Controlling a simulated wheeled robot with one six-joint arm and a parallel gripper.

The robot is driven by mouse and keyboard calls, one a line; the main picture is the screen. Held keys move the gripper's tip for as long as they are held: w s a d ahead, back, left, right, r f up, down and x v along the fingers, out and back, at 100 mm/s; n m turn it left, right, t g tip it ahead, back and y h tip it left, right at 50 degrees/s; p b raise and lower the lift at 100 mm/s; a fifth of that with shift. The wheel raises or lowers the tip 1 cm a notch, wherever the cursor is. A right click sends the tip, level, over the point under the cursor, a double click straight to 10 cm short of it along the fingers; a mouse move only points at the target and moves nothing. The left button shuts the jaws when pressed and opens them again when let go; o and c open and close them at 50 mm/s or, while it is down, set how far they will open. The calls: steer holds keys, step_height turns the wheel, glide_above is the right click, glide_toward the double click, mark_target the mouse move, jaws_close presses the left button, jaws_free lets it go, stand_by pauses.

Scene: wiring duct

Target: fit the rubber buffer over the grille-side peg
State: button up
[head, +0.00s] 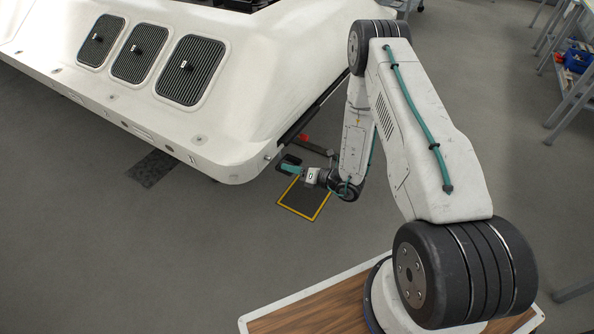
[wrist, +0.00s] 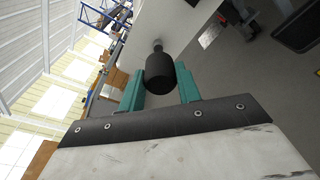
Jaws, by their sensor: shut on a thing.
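My gripper (wrist: 160,80) has teal fingers and is shut on the rubber buffer (wrist: 159,74), a black cylinder with a narrower shoulder at its far end. A small grey peg (wrist: 157,46) stands out from the white panel (wrist: 178,20), straight beyond the buffer and in line with it. The buffer's far end meets or overlaps the peg in the picture; I cannot tell whether it is around it. In the head view my gripper (head: 290,164) is beside the lower right corner of the white body (head: 240,120). The buffer is not clear there.
Several dark ribbed grilles (head: 190,70) sit on the white body's top. A yellow-edged dark mat (head: 303,199) lies on the floor below my gripper. Shelving with blue bins (head: 578,58) stands far right. The grey floor between is open.

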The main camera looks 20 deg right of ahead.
mark_target(270, 160)
steer(key=shift+x, duration=1.8)
steer(key=shift+w+a+r, duration=0.1)
steer(key=shift+w+a, duration=0.3)
steer(key=shift+w, duration=0.2)
steer(key=shift+w+a+r, duration=0.1)
steer(key=shift+w+a, duration=0.25)
steer(key=shift+w, duration=0.25)
steer(key=o, duration=1)
steer(key=shift+o, duration=0.3)
steer(key=v, duration=0.6)
steer(key=shift+s+d, duration=0.1)
steer(key=shift+d, duration=0.1)
steer(key=shift+s+d, duration=0.35)
steer(key=shift+s, duration=0.15)
